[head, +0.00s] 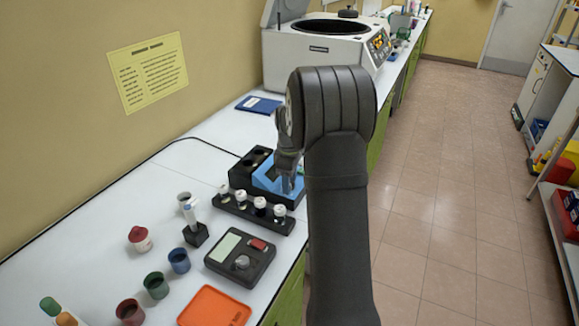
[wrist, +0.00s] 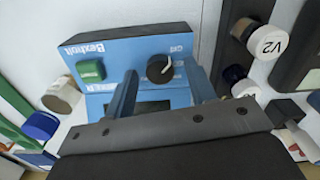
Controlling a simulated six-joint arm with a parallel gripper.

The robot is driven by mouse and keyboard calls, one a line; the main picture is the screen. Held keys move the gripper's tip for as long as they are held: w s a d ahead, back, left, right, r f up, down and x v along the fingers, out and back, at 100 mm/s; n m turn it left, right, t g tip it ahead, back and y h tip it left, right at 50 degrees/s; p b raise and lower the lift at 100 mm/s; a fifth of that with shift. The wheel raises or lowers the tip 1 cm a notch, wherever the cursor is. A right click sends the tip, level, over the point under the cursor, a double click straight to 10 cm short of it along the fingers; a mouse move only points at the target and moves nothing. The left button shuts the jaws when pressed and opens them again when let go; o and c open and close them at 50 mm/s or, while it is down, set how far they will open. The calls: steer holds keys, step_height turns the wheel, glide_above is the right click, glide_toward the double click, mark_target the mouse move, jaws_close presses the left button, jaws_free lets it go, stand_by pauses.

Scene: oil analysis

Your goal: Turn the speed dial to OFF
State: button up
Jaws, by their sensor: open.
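The speed dial (wrist: 160,69) is a round black knob with a white pointer mark, on the face of a blue device (wrist: 115,50). In the wrist view the mark slants toward the upper right, on the side of a small white label too small to read surely. My gripper (wrist: 162,74) is open, with one finger on each side of the dial. I cannot tell whether the fingers touch it. In the head view the blue device (head: 262,180) is partly hidden by my gripper (head: 289,180), and the dial is hidden.
A green button (wrist: 90,71) sits left of the dial. A black rack (head: 240,212) with white-capped vials stands in front of the device. A dark box with a grey knob (head: 240,256), an orange tray (head: 214,308) and several coloured pots stand nearer. A centrifuge (head: 318,50) stands behind.

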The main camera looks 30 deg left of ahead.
step_height(320, 180, up, 17)
stand_by(0.4)
stand_by(0.4)
step_height(320, 180, down, 17)
steer(key=shift+f, duration=0.2)
stand_by(0.4)
steer(key=shift+r, duration=0.1)
